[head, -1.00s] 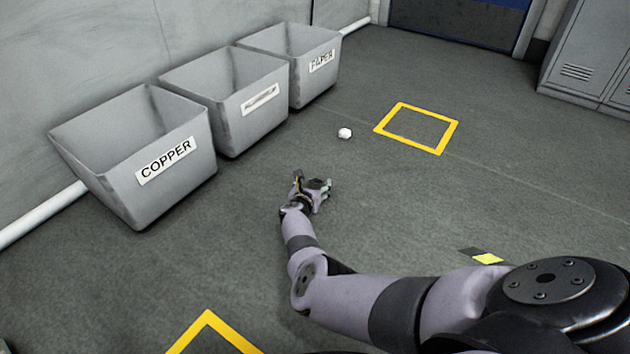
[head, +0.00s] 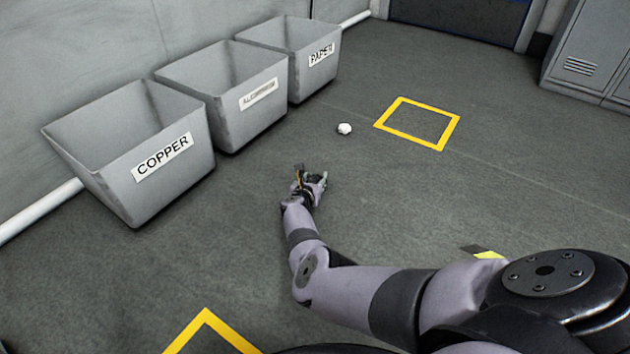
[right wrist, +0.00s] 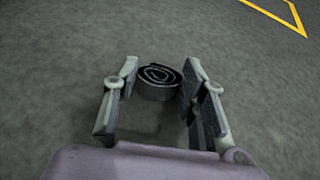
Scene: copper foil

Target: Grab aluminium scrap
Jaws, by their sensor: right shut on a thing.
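A rolled strip of grey metal scrap (right wrist: 158,84), wound in a spiral, sits between the two fingers of my right gripper (head: 315,179) in the right wrist view. The fingers stand on either side of the roll and are shut on it. In the head view the gripper is low over the floor, in front of the bins, and the roll is hard to make out there. The bin with the smudged label, apparently ALUMINIUM (head: 228,112), stands in the middle of the row by the wall. My left gripper is not in view.
The COPPER bin (head: 180,185) stands left of the middle bin and the PAPER bin (head: 312,80) right of it. A white crumpled ball (head: 344,129) lies on the floor near a yellow square (head: 450,133). The floor between gripper and bins is clear.

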